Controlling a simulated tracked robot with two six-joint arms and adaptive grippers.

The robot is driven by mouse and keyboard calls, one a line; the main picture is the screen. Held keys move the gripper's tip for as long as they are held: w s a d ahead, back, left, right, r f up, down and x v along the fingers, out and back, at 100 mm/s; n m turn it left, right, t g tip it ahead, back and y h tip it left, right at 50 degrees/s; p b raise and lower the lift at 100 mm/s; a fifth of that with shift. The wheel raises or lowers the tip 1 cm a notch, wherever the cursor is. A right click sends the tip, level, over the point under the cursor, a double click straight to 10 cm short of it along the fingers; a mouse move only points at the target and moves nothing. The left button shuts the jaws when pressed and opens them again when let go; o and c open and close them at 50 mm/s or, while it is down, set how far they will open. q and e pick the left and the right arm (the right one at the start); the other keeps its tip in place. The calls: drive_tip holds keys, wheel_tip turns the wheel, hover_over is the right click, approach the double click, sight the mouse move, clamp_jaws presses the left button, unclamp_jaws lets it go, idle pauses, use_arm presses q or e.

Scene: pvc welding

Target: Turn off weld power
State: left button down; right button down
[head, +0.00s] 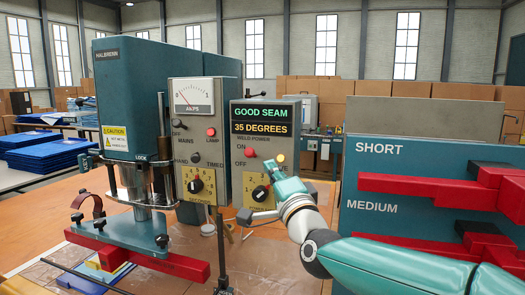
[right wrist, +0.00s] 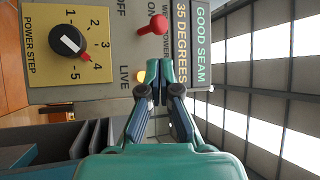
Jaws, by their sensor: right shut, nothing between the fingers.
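The weld power panel (head: 280,118) shows "GOOD SEAM" and "35 DEGREES" on its display. Its red weld power toggle (head: 249,152) sits at the ON label; it also shows in the right wrist view (right wrist: 156,24). The fingertips (right wrist: 160,92) point at the panel. My left gripper is not in view.
The power step dial (right wrist: 67,40) is below the toggle. Left of it stands a panel with an amps meter (head: 198,96), and the teal press (head: 130,90). A rack (head: 375,180) with red bars stands close on the right, behind my right arm.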

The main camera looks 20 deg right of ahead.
sight(252, 155)
drive_tip(key=p+x, duration=0.2)
drive_tip(key=x, duration=0.4)
drive_tip(key=shift+w+r, duration=0.1)
drive_tip(key=shift+w, duration=0.3)
drive_tip(key=shift+w+p, duration=0.3)
drive_tip(key=shift+w, duration=0.1)
